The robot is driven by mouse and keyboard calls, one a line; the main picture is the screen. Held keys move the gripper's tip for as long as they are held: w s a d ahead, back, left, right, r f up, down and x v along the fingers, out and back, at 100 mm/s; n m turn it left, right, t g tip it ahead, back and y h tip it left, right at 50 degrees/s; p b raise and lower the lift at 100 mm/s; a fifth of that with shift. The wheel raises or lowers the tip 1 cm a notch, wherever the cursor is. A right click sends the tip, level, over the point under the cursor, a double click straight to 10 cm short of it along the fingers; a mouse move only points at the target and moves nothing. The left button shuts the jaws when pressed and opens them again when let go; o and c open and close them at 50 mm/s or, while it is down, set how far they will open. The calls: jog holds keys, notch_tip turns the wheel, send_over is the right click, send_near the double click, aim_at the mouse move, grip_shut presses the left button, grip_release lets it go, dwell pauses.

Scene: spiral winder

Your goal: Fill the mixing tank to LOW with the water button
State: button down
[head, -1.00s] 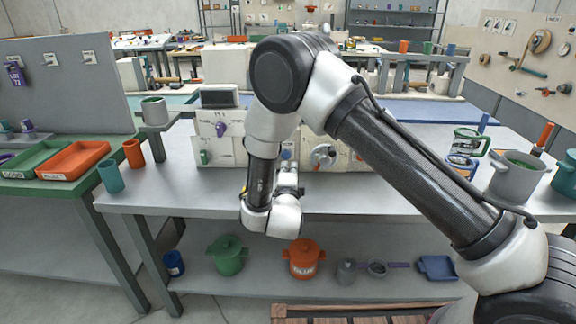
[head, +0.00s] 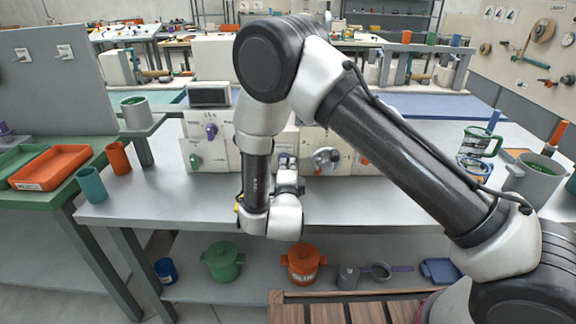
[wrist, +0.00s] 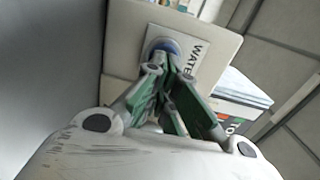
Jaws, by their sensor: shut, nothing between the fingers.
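In the wrist view a blue round button (wrist: 162,46) sits on a white plate lettered "WATE", the rest hidden. My gripper (wrist: 172,66) is shut and empty, its green-padded fingers pointing at the button. The fingertips overlap the button's lower edge in the picture; whether they touch it I cannot tell. In the head view my gripper (head: 289,163) is in front of the cream panel (head: 225,135), and the button is hidden behind it. I cannot tell which vessel is the mixing tank, and no LOW mark is readable.
The panel also carries a purple knob (head: 210,131), a green knob (head: 195,160) and a grey round wheel (head: 326,160). The table front (head: 170,208) is clear.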

jog(key=shift+w, duration=0.5)
jog(key=shift+w+r, duration=0.1)
jog(key=shift+w, duration=0.2)
jog(key=shift+w+r, duration=0.1)
jog(key=shift+r, duration=0.1)
dwell(2.0)
